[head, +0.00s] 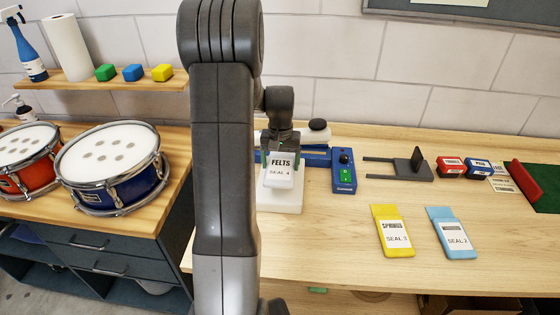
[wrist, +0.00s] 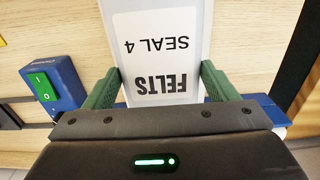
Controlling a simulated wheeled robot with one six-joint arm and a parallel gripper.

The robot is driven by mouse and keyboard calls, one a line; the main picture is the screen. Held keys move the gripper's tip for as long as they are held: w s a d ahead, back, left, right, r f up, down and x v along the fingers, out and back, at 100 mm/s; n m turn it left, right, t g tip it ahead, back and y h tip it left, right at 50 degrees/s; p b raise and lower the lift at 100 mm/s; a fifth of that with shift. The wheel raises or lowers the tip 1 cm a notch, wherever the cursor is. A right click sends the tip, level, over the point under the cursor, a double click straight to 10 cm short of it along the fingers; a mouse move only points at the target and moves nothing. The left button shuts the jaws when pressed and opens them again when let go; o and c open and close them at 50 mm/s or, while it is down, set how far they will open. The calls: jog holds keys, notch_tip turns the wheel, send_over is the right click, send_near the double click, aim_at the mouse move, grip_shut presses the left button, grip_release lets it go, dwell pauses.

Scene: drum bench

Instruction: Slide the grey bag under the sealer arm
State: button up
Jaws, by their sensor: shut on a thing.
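The grey bag (head: 279,181), with a white label reading FELTS SEAL 4, is between the green fingers of my gripper (head: 281,157). In the wrist view the bag (wrist: 207,30) extends away from the gripper (wrist: 158,88), one finger along each side, and the gripper is shut on it. The blue sealer (head: 317,157) lies directly behind the bag, partly hidden by my gripper. A black round knob (head: 318,125) shows above it. The sealer's control box (head: 344,174) with a green switch is to the right; it also shows in the wrist view (wrist: 55,84). The bag's far edge is hidden.
A pale block (head: 282,201) sits below the bag. A yellow SPRINGS bag (head: 393,246) and a blue bag (head: 452,222) lie to the right. A dark fork-like stand (head: 410,168) and small red (head: 450,166) and blue boxes (head: 477,168) are behind them. The front bench is mostly clear.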

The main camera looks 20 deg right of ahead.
jog(key=shift+w+d+f+b, duration=0.1)
jog(key=shift+w+f+b, duration=0.1)
jog(key=shift+f+b, duration=0.85)
jog(key=shift+w+d+f+b, duration=0.15)
jog(key=shift+f+b, duration=0.3)
jog(key=shift+f, duration=1.15)
jog(key=shift+w+r, duration=0.15)
jog(key=shift+w, duration=0.1)
jog(key=shift+w+d+p, duration=0.35)
jog(key=shift+w+d, duration=0.15)
jog(key=shift+w, duration=0.5)
jog(key=shift+w+d+p, duration=0.3)
jog(key=shift+w+d, duration=0.15)
jog(key=shift+w, duration=0.55)
jog(key=shift+w+d+p, duration=0.35)
jog(key=shift+w+d, duration=0.15)
jog(key=shift+w, duration=0.5)
jog(key=o, duration=1)
jog(key=shift+c, duration=0.2)
notch_tip(320, 180, up, 14)
jog(key=b, duration=0.2)
